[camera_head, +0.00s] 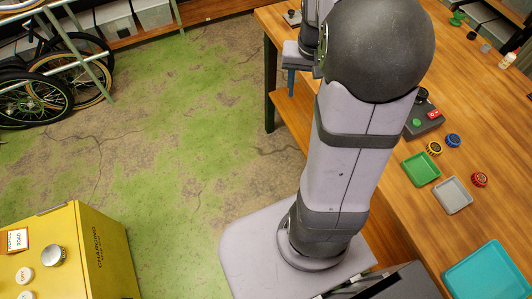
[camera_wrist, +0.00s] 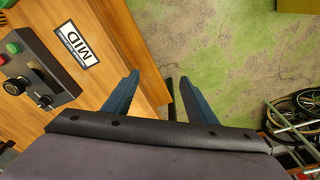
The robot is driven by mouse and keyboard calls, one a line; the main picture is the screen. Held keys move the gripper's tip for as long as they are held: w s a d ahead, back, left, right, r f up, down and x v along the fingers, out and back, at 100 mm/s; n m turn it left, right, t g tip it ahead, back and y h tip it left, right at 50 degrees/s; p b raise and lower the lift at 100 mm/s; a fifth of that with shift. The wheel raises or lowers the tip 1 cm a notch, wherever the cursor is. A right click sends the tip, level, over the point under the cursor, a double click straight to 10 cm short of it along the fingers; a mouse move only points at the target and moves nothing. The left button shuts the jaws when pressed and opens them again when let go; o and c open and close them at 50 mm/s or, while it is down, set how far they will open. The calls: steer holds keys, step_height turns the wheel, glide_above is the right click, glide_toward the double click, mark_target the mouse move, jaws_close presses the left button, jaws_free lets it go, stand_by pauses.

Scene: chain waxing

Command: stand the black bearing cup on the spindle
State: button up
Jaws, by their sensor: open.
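My gripper (camera_wrist: 159,78) is open and empty in the wrist view. My arm hides much of the table.
A control box (camera_wrist: 38,80) with buttons and a knob, and a "MID" label (camera_wrist: 77,44), are on the wooden table (camera_wrist: 105,85). Green (camera_head: 420,168), grey (camera_head: 452,195) and teal (camera_head: 488,272) trays lie near coloured caps. A yellow cabinet (camera_head: 75,255) stands on the floor.

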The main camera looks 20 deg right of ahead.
steer(key=s+a+f+n, duration=0.3)
steer(key=s+a, duration=0.2)
steer(key=a, duration=0.3)
steer(key=s+a+f+n+g, duration=0.1)
steer(key=s+a+f+n, duration=0.2)
steer(key=s+a, duration=0.3)
steer(key=a, duration=0.3)
steer(key=shift+s+y, duration=0.15)
steer(key=shift+y, duration=0.25)
step_height(320, 180, down, 10)
steer(key=b, duration=1)
steer(key=shift+f, duration=0.1)
